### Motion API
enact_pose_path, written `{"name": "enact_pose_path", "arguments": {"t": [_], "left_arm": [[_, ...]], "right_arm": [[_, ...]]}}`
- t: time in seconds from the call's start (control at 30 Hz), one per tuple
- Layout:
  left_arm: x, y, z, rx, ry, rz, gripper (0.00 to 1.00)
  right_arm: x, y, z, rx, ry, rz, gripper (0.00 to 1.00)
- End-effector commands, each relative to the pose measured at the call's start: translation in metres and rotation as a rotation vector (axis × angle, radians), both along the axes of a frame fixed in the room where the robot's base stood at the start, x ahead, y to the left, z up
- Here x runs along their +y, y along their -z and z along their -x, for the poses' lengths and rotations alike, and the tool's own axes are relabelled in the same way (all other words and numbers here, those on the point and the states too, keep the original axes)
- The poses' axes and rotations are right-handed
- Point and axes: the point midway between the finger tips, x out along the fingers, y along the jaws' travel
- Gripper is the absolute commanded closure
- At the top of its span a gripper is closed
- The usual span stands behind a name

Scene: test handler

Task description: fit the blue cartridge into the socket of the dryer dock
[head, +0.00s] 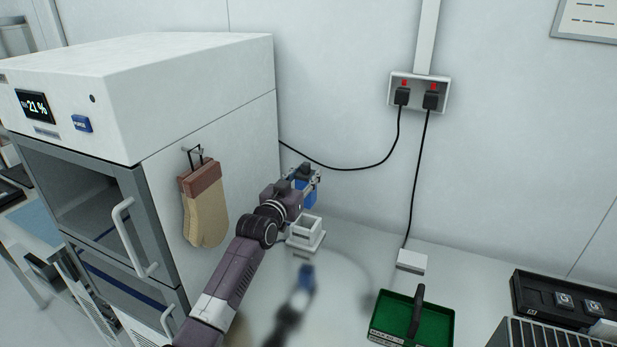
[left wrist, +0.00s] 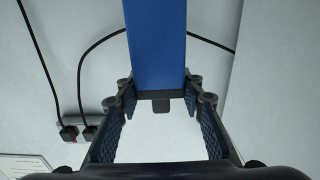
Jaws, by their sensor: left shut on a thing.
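The blue cartridge (head: 307,194) is held in my left gripper (head: 304,178), close to the right side of the white cabinet. In the left wrist view the cartridge (left wrist: 157,45) is a long blue block with a dark end piece, between the two fingers of my left gripper (left wrist: 160,97). The dryer dock (head: 305,233) is a small white square holder with an open top on a flat base, standing on the bench. The cartridge is above the dock and apart from it, appearing slightly behind it. The gripper partly hides the cartridge's upper part. My right gripper is not in view.
The white cabinet (head: 200,75) with a hanging mitt (head: 204,205) stands close left of the arm. A green tray (head: 440,322) and a black tray (head: 535,300) lie to the right. A cable runs along the wall to an outlet (head: 418,92).

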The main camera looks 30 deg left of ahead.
Motion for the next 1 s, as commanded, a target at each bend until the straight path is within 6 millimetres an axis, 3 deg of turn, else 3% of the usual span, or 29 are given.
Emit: {"name": "enact_pose_path", "arguments": {"t": [0.27,1.0], "left_arm": [[0.0,-0.003,0.0,-0.001,0.0,-0.001,0.94],[0.0,0.056,0.0,-0.001,-0.001,-0.002,0.94]], "right_arm": [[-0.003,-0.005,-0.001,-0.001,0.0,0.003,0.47],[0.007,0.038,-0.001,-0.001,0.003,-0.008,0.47]]}}
